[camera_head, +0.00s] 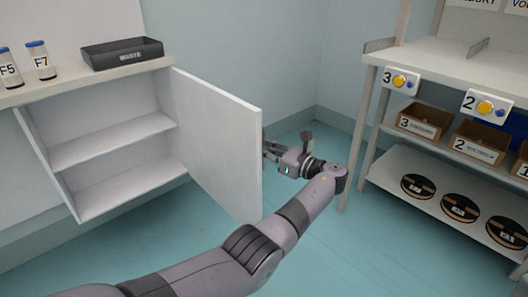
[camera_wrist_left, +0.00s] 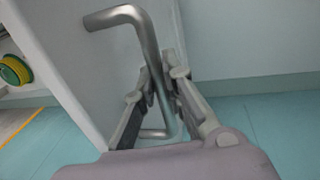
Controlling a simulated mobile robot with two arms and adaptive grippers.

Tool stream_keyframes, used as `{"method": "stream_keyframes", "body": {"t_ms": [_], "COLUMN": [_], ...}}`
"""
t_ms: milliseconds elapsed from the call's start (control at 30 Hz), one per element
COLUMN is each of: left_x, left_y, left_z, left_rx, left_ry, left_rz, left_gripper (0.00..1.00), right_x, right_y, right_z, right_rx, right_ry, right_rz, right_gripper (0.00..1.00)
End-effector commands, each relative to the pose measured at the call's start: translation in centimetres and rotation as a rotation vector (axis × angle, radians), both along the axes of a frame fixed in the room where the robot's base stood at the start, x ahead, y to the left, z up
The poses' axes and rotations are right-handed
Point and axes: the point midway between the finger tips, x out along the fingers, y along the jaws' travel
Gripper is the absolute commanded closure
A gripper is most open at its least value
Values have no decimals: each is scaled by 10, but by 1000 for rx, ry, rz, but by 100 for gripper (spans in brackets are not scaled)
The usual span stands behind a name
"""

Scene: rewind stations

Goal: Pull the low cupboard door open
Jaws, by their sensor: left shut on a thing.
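The low cupboard (camera_head: 120,165) stands at the left with its white door (camera_head: 215,140) swung wide open. Its two shelf spaces show and look empty. In the head view my left gripper (camera_head: 272,148) is at the door's outer face, near its free edge; the handle is hidden there behind the door. In the left wrist view the metal bar handle (camera_wrist_left: 147,45) runs between the fingers of my left gripper (camera_wrist_left: 155,88), which is shut on it. The door's face (camera_wrist_left: 85,50) is beside the fingers. My right gripper is in neither view.
A dark tray (camera_head: 122,53) and two labelled bottles (camera_head: 40,60) stand on the cupboard's top. At the right, a shelf rack (camera_head: 430,60) holds cardboard boxes (camera_head: 420,122) and several dark spools (camera_head: 418,186). The floor (camera_head: 350,245) between is clear.

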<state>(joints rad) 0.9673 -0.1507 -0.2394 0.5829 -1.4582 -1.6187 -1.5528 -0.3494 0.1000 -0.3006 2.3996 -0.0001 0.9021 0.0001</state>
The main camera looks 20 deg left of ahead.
Motion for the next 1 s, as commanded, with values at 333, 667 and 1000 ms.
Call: {"method": "stream_keyframes", "body": {"t_ms": [333, 667, 1000], "left_x": [0, 0, 0], "left_y": [1, 1, 1], "left_z": [-2, -2, -1], "left_rx": [-3, -3, -1], "left_ry": [4, 3, 1], "left_rz": [12, 11, 10], "left_gripper": [100, 81, 69], "right_x": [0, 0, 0], "right_y": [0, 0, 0], "right_z": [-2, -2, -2], "right_rx": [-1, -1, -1], "right_ry": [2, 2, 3], "right_rz": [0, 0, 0], "right_gripper": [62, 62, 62]}}
